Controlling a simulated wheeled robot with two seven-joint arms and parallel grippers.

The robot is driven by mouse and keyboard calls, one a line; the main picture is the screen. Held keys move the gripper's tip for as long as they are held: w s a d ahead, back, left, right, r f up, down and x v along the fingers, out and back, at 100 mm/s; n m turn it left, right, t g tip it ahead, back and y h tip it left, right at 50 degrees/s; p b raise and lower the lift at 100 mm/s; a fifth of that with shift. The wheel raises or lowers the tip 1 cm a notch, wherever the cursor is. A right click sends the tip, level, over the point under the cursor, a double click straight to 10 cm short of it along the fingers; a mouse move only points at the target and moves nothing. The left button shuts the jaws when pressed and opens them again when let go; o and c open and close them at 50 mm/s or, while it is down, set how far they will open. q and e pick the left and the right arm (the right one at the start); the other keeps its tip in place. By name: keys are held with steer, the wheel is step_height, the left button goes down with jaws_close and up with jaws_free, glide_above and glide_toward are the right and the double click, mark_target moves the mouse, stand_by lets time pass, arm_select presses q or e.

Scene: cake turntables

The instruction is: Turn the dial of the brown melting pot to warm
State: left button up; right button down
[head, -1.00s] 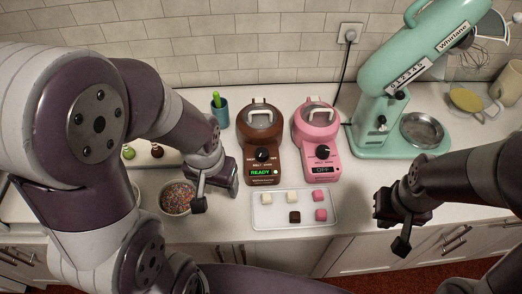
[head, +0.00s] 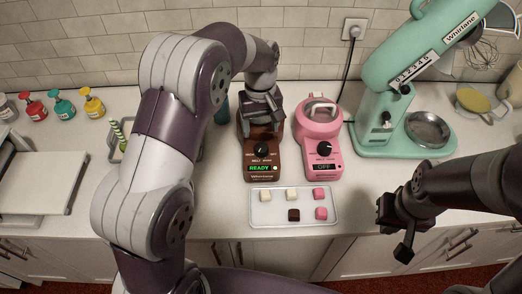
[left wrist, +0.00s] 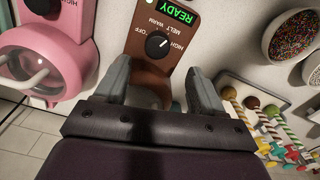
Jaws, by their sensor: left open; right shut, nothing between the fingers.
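The brown melting pot (head: 260,172) stands on the counter, its green display reading READY. Its black dial (head: 262,151) is on the sloped front above the display; the dial also shows in the left wrist view (left wrist: 160,44), with a white pointer mark and small labels around it. I cannot tell surely which label the pointer meets. My left gripper (head: 262,122) is over the pot, hiding most of its lid. In the left wrist view its open fingers (left wrist: 160,90) are spread, with the dial beyond their tips and nothing held. My right gripper (head: 398,222) is shut and empty, above the counter's front edge.
A pink melting pot (head: 323,165) reading OFF stands close on the right. A tray (head: 268,221) with several small blocks lies in front. A mint stand mixer (head: 385,100) is at the back right. Bowls of sprinkles (left wrist: 292,38) and cake pops (left wrist: 252,102) show in the left wrist view.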

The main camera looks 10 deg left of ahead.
mark_target(262, 147)
arm_select(q)
step_height(262, 147, down, 3)
steer(key=shift+w+d+r+p, duration=0.1)
steer(key=shift+p, duration=0.8)
step_height(262, 147, down, 4)
steer(key=shift+w+f+p, duration=0.1)
steer(key=shift+f+p, duration=0.05)
steer(key=shift+p, duration=0.3)
steer(key=shift+f, duration=0.4)
arm_select(e)
steer(key=shift+w+d+r, duration=0.1)
steer(key=shift+w+r, duration=0.1)
steer(key=shift+r, duration=0.15)
arm_select(q)
steer(key=c, duration=1.1)
